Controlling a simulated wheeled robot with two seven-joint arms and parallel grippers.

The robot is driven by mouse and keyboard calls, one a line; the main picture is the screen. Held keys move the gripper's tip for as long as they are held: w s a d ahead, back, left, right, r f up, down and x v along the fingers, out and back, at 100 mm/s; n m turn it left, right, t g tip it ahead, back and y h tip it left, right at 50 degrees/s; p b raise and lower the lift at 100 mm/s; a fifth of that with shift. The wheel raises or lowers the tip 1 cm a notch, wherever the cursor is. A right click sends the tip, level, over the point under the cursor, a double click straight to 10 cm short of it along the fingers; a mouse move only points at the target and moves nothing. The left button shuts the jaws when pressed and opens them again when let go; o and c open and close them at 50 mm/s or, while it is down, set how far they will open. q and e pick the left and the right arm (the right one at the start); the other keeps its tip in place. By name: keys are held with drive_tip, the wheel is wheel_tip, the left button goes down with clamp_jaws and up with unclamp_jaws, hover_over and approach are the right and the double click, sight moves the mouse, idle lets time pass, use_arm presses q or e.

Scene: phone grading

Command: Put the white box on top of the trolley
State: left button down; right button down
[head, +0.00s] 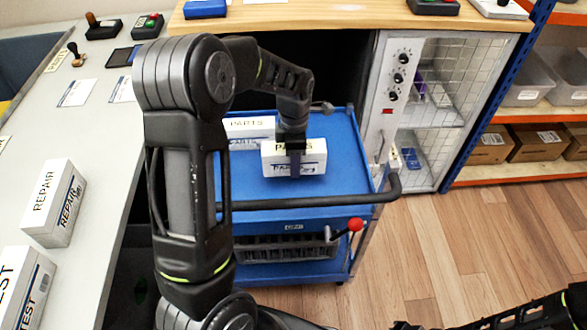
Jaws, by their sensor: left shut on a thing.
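A white box marked PARTS (312,160) is in my left gripper (295,160), which is shut on it from above. The box is level, over the blue top of the trolley (345,150). I cannot tell whether its underside touches the trolley top. A second white PARTS box (248,128) lies on the trolley top just behind and to the left, partly hidden by my left arm. My right arm enters at the bottom right; its jaws are not clear at the picture's lower edge.
A grey counter at left holds a white REPAIR box (50,205), a TEST box (22,290) and stamps. The trolley's handle bar (320,202) crosses in front. A wire-fronted cabinet (430,110) stands right of the trolley. The wooden floor at right is clear.

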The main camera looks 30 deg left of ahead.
use_arm(q)
drive_tip(key=shift+f, duration=1.8)
drive_tip(key=shift+f+b, duration=0.15)
drive_tip(key=shift+b, duration=0.2)
drive_tip(key=c, duration=0.7)
unclamp_jaws()
wheel_tip(320, 180, up, 12)
drive_tip(key=shift+r+p, duration=0.15)
drive_tip(key=shift+p, duration=0.8)
